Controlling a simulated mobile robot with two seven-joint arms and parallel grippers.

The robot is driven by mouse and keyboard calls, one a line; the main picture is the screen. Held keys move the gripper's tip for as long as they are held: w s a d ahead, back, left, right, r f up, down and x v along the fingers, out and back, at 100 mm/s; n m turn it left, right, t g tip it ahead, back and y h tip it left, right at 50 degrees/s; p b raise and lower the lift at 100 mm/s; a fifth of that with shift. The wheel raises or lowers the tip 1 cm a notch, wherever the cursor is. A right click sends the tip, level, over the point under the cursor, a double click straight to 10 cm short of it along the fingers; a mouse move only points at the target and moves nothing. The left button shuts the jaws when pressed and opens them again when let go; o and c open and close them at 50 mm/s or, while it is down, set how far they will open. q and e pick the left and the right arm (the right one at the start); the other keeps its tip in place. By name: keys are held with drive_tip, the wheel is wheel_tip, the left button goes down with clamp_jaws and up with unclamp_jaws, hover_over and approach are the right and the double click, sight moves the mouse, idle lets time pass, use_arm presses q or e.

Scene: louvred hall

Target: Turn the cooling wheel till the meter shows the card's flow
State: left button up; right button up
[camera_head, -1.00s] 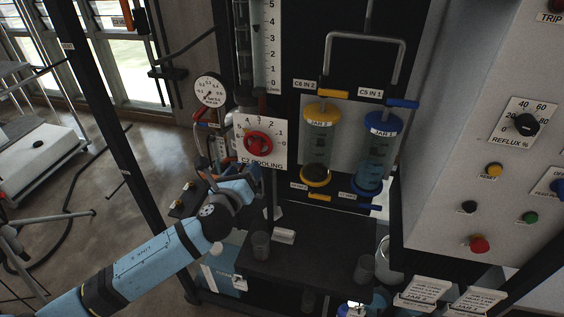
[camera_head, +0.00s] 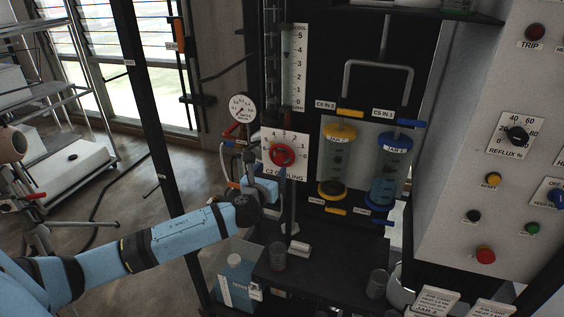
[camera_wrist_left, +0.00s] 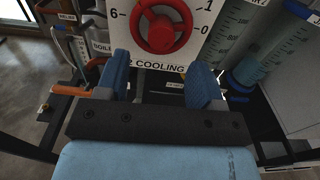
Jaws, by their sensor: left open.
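The red cooling wheel (camera_head: 282,155) sits on a white dial plate (camera_head: 299,170) with numbers around it and "C2 COOLING" below. The wheel also shows in the left wrist view (camera_wrist_left: 162,28), just beyond my fingertips. My left gripper (camera_wrist_left: 163,78) is open, its two blue fingers apart, below the wheel and not around it. In the head view my left gripper (camera_head: 275,182) is partly hidden by its own wrist. An upright scaled tube meter (camera_head: 293,68) marked 0 to 5 stands above the plate; its reading is too small to tell. My right gripper is not in view.
A round pressure gauge (camera_head: 242,107) is left of the plate. A yellow-capped jar (camera_head: 337,160) and a blue-capped jar (camera_head: 388,170) stand to its right. A black shelf (camera_head: 325,270) below holds beakers. Cards (camera_head: 432,300) lie at lower right.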

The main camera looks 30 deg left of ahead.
sight(278, 158)
use_arm(q)
drive_tip(key=b+x, duration=0.1)
drive_tip(key=x, duration=0.4)
drive_tip(key=shift+d+f+b, duration=0.1)
drive_tip(key=shift+b, duration=0.25)
drive_tip(key=shift+w, duration=0.7)
drive_tip(key=shift+w+a+r, duration=0.1)
drive_tip(key=shift+a+r, duration=0.2)
drive_tip(key=shift+r, duration=0.15)
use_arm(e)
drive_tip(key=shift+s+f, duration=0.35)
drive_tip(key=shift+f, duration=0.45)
